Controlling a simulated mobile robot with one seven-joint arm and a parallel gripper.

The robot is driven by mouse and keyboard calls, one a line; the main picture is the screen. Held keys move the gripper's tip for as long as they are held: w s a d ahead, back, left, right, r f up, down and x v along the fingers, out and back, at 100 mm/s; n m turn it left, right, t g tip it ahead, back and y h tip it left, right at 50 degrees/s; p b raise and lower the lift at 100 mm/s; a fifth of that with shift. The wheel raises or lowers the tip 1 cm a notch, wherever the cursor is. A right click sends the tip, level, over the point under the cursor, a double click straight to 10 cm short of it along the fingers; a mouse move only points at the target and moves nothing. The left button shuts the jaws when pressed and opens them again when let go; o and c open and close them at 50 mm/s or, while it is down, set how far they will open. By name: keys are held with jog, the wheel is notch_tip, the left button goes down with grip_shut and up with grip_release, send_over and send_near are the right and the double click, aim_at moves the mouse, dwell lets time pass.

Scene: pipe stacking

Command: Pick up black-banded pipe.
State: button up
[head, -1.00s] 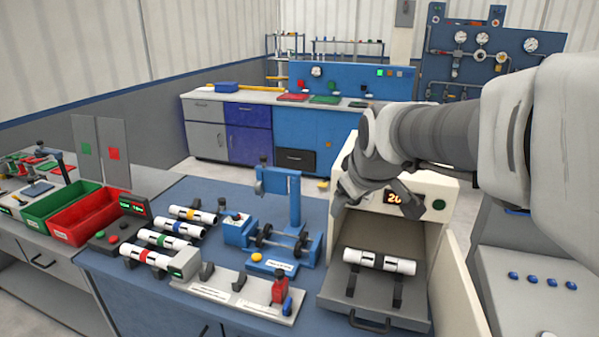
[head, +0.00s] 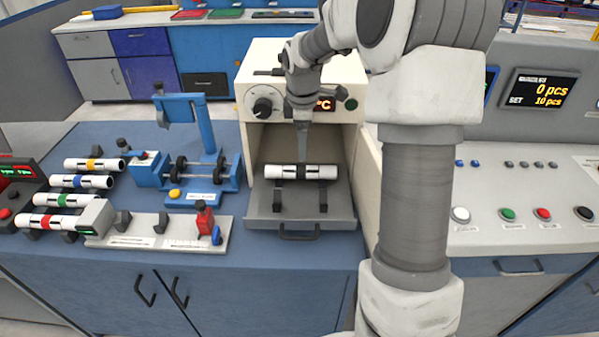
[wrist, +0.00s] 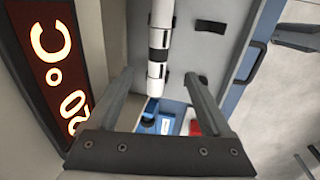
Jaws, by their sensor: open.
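The black-banded pipe (head: 283,172) is white with a black band at its middle. It lies level across two dark supports on the grey tray (head: 262,205) in front of the open cream oven (head: 352,130). My gripper (head: 302,150) points down just above the pipe in the head view, its fingers seen nearly edge-on. In the wrist view my gripper (wrist: 159,76) has its two fingers spread wide and empty. The pipe (wrist: 157,72) runs between the fingertips in that view, apart from both. Its height gap to the fingers is hard to judge.
Several pipes with colored bands (head: 88,181) lie on a rack at the left. A blue fixture (head: 195,165) stands left of the oven. The oven's side walls and the front panel above its opening stand close around my gripper. A control console (head: 540,150) stands at the right.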

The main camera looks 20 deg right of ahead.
aim_at(300, 168)
jog(key=f, duration=0.3)
jog(key=w+f, duration=0.1)
jog(key=f, duration=0.2)
jog(key=shift+w+d+f+b, duration=0.15)
jog(key=shift+d+f+b, duration=0.05)
jog(key=shift+f+b, duration=0.15)
jog(key=shift+w+f+b, duration=0.15)
jog(key=shift+w+f, duration=0.1)
jog(key=shift+f, duration=0.6)
jog(key=shift+w+f+b, duration=0.1)
jog(key=shift+w+f, duration=0.1)
jog(key=shift+f, duration=0.65)
jog(key=shift+w+f+b, duration=0.15)
jog(key=shift+w+f, duration=0.1)
jog(key=shift+f, duration=0.6)
grip_shut()
